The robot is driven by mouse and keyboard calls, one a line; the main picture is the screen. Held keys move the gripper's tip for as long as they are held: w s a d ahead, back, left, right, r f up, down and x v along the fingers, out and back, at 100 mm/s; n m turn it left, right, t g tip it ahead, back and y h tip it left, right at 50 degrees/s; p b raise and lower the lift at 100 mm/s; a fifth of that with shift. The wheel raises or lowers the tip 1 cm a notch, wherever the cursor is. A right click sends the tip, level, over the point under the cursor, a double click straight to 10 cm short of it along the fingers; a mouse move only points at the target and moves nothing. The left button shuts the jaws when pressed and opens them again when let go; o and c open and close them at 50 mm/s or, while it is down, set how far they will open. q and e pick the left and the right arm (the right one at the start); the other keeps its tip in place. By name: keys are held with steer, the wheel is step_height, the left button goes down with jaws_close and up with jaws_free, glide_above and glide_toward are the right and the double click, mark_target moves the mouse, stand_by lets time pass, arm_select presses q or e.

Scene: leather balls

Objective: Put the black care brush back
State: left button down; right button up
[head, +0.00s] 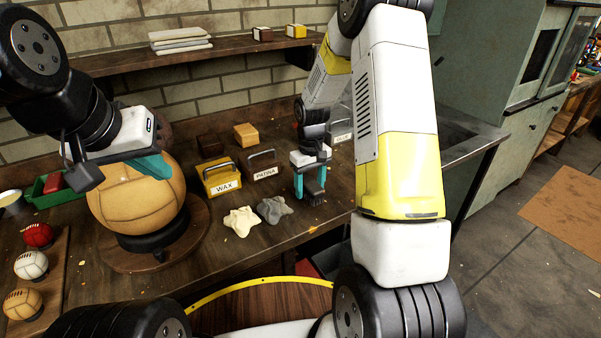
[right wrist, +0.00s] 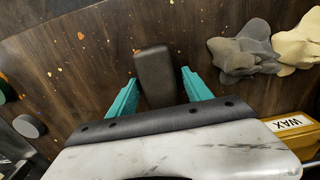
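The black care brush (head: 316,187) is at the front right part of the workbench, between the teal fingers of my right gripper (head: 312,190). In the right wrist view the brush is a dark block (right wrist: 155,77) between the two fingertips (right wrist: 159,80), with a narrow gap at its right side. Firm contact on both sides does not show. Whether its underside touches the bench is unclear. My left gripper (head: 150,168) is in front of the tan leather ball (head: 135,205); one teal finger shows and its opening is hidden.
A yellow WAX caddy (head: 222,178) and a dark PATINA caddy (head: 262,166) stand left of the brush. A cream cloth (head: 240,221) and a grey cloth (head: 273,209) lie in front of them. Small balls (head: 31,265) sit at left. A wall shelf (head: 190,56) runs behind.

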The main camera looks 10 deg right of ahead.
mark_target(310, 182)
steer(key=shift+r, duration=0.1)
step_height(310, 182, up, 12)
steer(key=s+r+m+t+y, duration=0.1)
steer(key=s+r+m+t, duration=0.15)
steer(key=s+r, duration=1)
steer(key=s+a+r+t, duration=0.1)
steer(key=s+t, duration=0.1)
steer(key=s, duration=0.4)
steer(key=s+a+r+t+y, duration=0.1)
steer(key=s, duration=0.4)
steer(key=shift+s+r+m+t, duration=0.35)
steer(key=shift+r+m, duration=0.05)
steer(key=shift+m, duration=0.05)
steer(key=shift+a, duration=0.1)
